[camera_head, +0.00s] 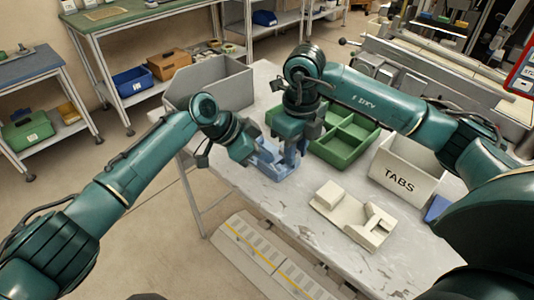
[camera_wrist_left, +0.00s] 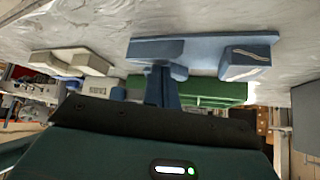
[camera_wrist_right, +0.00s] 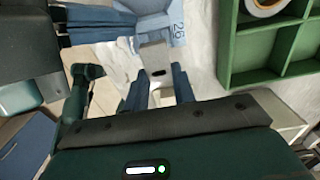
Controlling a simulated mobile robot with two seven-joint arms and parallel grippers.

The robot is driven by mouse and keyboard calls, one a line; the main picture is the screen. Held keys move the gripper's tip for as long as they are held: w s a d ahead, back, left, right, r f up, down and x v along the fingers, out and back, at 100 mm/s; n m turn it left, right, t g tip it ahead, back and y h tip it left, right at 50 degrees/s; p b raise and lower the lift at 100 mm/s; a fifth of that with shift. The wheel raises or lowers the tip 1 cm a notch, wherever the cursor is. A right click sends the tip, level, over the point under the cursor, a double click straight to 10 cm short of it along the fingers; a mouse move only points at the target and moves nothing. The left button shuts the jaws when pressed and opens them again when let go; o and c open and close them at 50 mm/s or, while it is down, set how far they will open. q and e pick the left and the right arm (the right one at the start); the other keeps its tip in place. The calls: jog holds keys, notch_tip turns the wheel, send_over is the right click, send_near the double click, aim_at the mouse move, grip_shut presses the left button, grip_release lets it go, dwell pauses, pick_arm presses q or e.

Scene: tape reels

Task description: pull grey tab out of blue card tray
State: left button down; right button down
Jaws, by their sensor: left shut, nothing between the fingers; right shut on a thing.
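The blue card tray (camera_head: 276,174) sits on the table near its left edge, partly hidden by my grippers. It also shows in the left wrist view (camera_wrist_left: 200,50) and, with a "26" label, in the right wrist view (camera_wrist_right: 176,22). The pale grey tab (camera_wrist_right: 154,58) has a dark slot and runs up to the tray; I cannot tell how deep it sits. My right gripper (camera_wrist_right: 158,88) is shut on the tab; in the head view it (camera_head: 290,162) points down at the tray. My left gripper (camera_wrist_left: 162,85) is shut and empty, close beside the tray.
A green divided tray (camera_head: 345,138) lies behind the blue tray. A white box marked TABS (camera_head: 400,182) and a cream fixture (camera_head: 350,215) stand to the right. A grey bin (camera_head: 215,85) is at the back left. Bare tabletop (camera_head: 245,185) shows in front.

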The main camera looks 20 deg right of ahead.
pick_arm(q)
jog(key=shift+a+f, duration=0.3)
jog(key=shift+f, duration=0.25)
jog(key=shift+d+r, duration=0.15)
jog(key=shift+r, duration=1.8)
jog(key=shift+d+r, duration=0.15)
jog(key=shift+r, duration=1.75)
jog(key=v, duration=1.2)
jog(key=shift+f, duration=0.1)
